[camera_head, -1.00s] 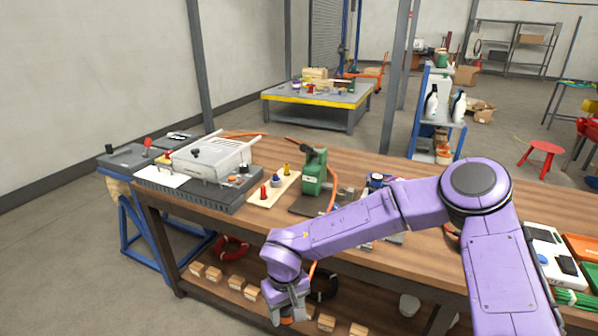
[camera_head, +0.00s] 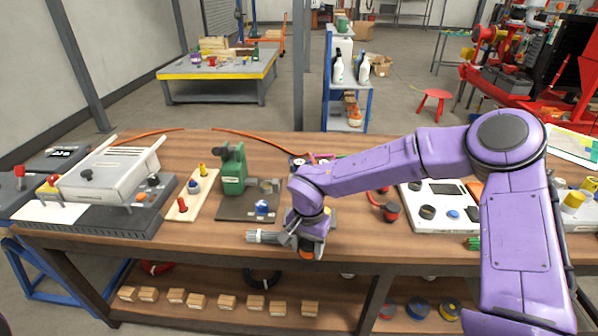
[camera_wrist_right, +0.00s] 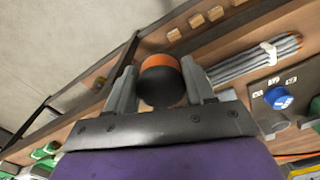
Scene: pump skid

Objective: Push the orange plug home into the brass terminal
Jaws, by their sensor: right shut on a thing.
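My right gripper (camera_head: 306,250) is at the front edge of the table, pointing down. It is shut on the orange plug (camera_head: 306,254), which is mostly hidden by the fingers. In the right wrist view the plug (camera_wrist_right: 160,82) shows as a round black body with an orange band, between the two fingers (camera_wrist_right: 160,88). I cannot pick out the brass terminal for certain in either view. My left gripper is not in view.
A bundle of grey rods (camera_head: 264,236) lies just left of the gripper. A green press (camera_head: 233,170), a board with coloured posts (camera_head: 192,195) and a grey machine (camera_head: 110,172) stand further left. A white panel (camera_head: 440,205) lies to the right.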

